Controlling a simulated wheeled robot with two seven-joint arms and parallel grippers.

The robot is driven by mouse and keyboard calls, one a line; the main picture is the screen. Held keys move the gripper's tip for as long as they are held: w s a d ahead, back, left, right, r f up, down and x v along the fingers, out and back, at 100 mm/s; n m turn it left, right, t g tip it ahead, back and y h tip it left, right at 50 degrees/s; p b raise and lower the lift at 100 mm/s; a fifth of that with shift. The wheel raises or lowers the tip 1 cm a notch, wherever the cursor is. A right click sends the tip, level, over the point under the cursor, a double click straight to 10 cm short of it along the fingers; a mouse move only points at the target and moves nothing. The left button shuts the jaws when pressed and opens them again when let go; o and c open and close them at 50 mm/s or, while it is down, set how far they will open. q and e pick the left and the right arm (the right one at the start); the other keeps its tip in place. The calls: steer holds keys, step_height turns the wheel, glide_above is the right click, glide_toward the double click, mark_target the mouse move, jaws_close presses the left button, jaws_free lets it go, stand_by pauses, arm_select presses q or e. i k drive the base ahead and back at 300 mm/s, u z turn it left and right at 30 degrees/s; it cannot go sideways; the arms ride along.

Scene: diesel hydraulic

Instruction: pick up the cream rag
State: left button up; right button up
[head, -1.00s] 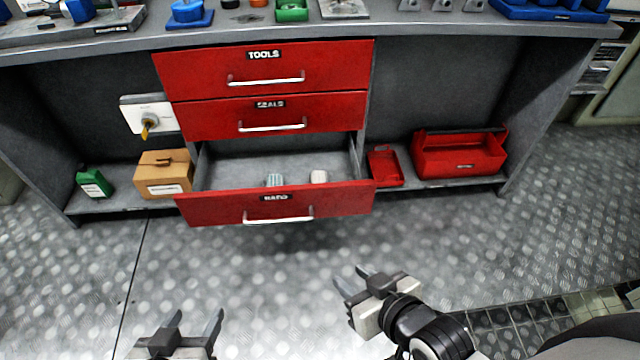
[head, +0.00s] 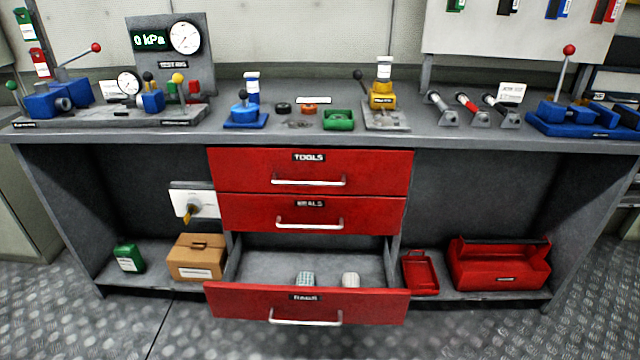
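The cream rag (head: 350,280) lies in the open bottom drawer (head: 250,300), labelled RAGS, right of its middle. A blue-grey checked rag (head: 305,279) lies to its left in the same drawer. The lower parts of both rags are hidden behind the drawer's red front. Neither of my grippers shows in the head view now.
The closed TOOLS drawer (head: 258,169) and SEALS drawer (head: 255,212) sit above the open one. A cardboard box (head: 197,258) stands left of it; a red tray (head: 420,273) and red toolbox (head: 500,265) stand right. The workbench top (head: 300,138) overhangs, carrying tools and devices.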

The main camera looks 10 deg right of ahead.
mark_target(349, 279)
steer(key=u, duration=0.05)
steer(key=k, duration=1.15)
steer(key=z, duration=1)
steer(key=i, duration=0.8)
steer(key=u, duration=0.6)
steer(key=i, duration=0.6)
steer(key=u, duration=0.55)
steer(key=i, duration=0.9)
